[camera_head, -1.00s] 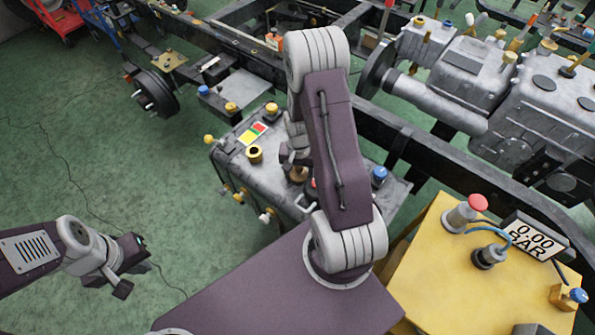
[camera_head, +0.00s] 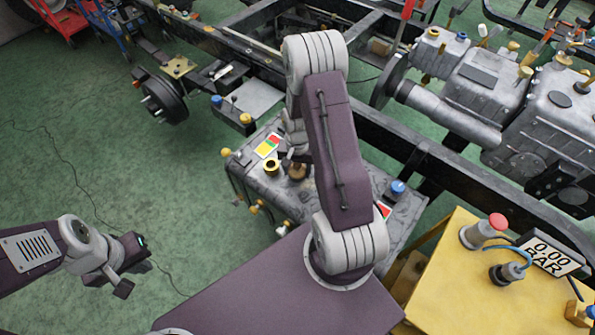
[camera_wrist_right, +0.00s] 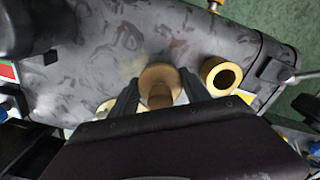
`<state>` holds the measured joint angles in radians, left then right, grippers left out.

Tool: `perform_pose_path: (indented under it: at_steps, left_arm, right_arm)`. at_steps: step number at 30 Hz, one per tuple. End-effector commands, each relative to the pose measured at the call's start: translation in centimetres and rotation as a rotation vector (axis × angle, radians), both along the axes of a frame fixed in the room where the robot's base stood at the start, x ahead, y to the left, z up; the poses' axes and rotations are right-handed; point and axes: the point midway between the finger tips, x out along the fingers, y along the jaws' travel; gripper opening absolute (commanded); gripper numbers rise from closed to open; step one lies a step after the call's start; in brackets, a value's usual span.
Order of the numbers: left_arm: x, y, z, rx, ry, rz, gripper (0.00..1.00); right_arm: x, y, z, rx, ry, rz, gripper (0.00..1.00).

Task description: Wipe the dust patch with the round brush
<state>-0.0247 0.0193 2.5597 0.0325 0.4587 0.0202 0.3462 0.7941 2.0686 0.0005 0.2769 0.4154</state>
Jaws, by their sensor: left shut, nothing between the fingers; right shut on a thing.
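The round brush (camera_wrist_right: 160,78), with a tan wooden round body, is between the two dark fingers of my right gripper (camera_wrist_right: 160,92). My right gripper is shut on it, over the grey tank (camera_wrist_right: 75,80). In the head view the brush (camera_head: 298,173) shows just left of my right arm, which hides most of that gripper. Whether the brush touches the tank top is unclear. A faint yellowish smear (camera_wrist_right: 138,57), perhaps the dust patch, lies beside the brush in the right wrist view. My left gripper (camera_head: 132,264) is shut and empty above the green floor, away from the tank.
A yellow ring fitting (camera_wrist_right: 222,76) stands close beside the brush. A blue cap (camera_head: 397,188) and brass valves (camera_head: 256,206) edge the tank. Black chassis rails (camera_head: 440,165) run behind it. A yellow stand with a gauge (camera_head: 552,255) is at right. Floor at left is open.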

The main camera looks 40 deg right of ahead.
Motion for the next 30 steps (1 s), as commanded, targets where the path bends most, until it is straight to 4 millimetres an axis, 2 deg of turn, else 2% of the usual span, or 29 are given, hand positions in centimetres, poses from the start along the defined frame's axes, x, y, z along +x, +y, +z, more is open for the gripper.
perform_pose_path:
  at_steps: [1,16,30]
  left_arm:
    - [0.0,0.0,0.9,0.000,0.000,0.000,0.00]
    - [0.0,0.0,5.0,0.000,0.000,0.000,0.00]
    - [0.0,0.0,5.3,0.000,0.000,0.000,0.00]
  right_arm:
    - [0.0,0.0,0.9,0.001,0.002,0.001,0.11]
    - [0.6,-0.2,5.3,0.000,0.001,0.007,0.11]
    - [0.7,-0.2,5.6,0.001,0.002,0.008,0.11]
